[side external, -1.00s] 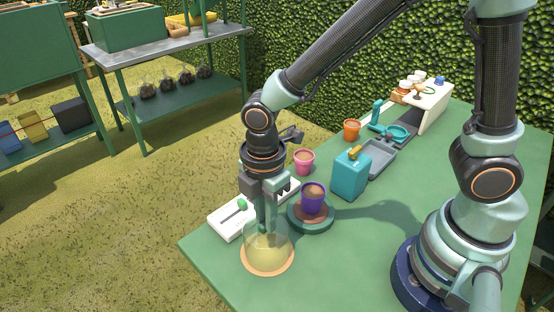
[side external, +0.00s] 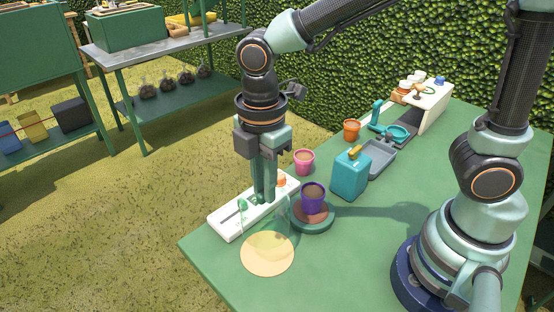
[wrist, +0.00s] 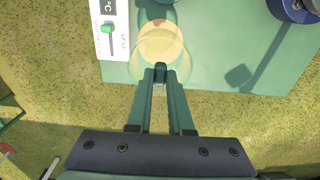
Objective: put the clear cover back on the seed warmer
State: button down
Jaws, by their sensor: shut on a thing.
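My gripper (side external: 264,200) is shut on the top of the clear cover (side external: 284,222), a see-through dome whose outline is faint. The cover hangs above the round tan disc (side external: 267,260), which shows through it. The wrist view shows my fingertips (wrist: 160,74) closed at a small dark knob, with the clear cover (wrist: 184,60) beyond. The white panel (side external: 228,231) with a green slider lies behind my gripper; its "VENT" and "°C" marks show in the wrist view. I cannot tell which part is the warmer.
A pink pot (side external: 304,162), a teal can (side external: 350,175), a grey tray (side external: 380,160) and an orange pot (side external: 351,130) stand farther back. The green table's near edge and left corner are close to the disc. The table's front middle is clear.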

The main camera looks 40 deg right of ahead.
notch_tip(320, 180, up, 11)
jog(key=shift+d+f, duration=2.35)
jog(key=shift+f, duration=0.3)
jog(key=shift+d+f, duration=2.3)
jog(key=shift+f, duration=0.35)
jog(key=shift+d+f, duration=2.35)
jog(key=shift+f, duration=0.3)
jog(key=shift+f, duration=0.15)
jog(key=shift+c, duration=1.3)
grip_release()
notch_tip(320, 180, up, 7)
